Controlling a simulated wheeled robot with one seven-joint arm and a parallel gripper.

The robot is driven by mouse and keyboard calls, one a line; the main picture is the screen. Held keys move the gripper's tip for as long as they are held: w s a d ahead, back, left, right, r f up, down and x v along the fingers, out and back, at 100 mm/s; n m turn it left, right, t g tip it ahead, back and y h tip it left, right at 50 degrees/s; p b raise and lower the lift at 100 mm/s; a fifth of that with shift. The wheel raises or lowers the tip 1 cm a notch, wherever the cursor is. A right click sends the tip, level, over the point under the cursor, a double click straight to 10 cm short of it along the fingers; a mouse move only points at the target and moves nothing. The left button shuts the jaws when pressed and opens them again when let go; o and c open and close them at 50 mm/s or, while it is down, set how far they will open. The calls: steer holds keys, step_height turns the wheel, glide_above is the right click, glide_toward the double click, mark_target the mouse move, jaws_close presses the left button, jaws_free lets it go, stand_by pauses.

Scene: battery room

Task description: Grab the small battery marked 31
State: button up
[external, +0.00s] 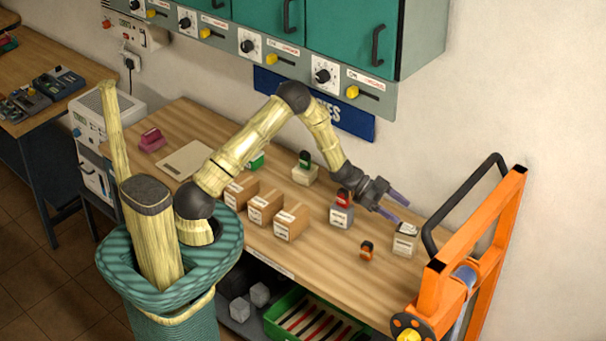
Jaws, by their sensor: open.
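Several small battery-like blocks stand on the wooden bench (330,262), and the number 31 cannot be read on any of them. A pale block with a dark top (405,240) stands near the bench's right end. A grey block with a red top (341,214) stands left of it, and a cream block with a green top (305,174) stands farther back. A small orange and dark piece (367,251) sits toward the front. My gripper (405,211) is open and empty, its purple fingers pointing right, seemingly above and a little behind the pale block.
Several cardboard boxes (291,222) stand in a row along the front edge. An orange metal frame (478,245) rises at the bench's right end. Green cabinets (345,35) with a knob panel hang above. A pink item (151,140) lies at the back left.

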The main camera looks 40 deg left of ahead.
mark_target(400, 225)
steer(key=shift+f+p, duration=0.55)
steer(key=shift+f, duration=1.9)
steer(key=shift+f, duration=0.25)
steer(key=p+x, duration=0.2)
steer(key=x, duration=0.3)
steer(key=shift+s+d+f, duration=0.1)
jaws_close()
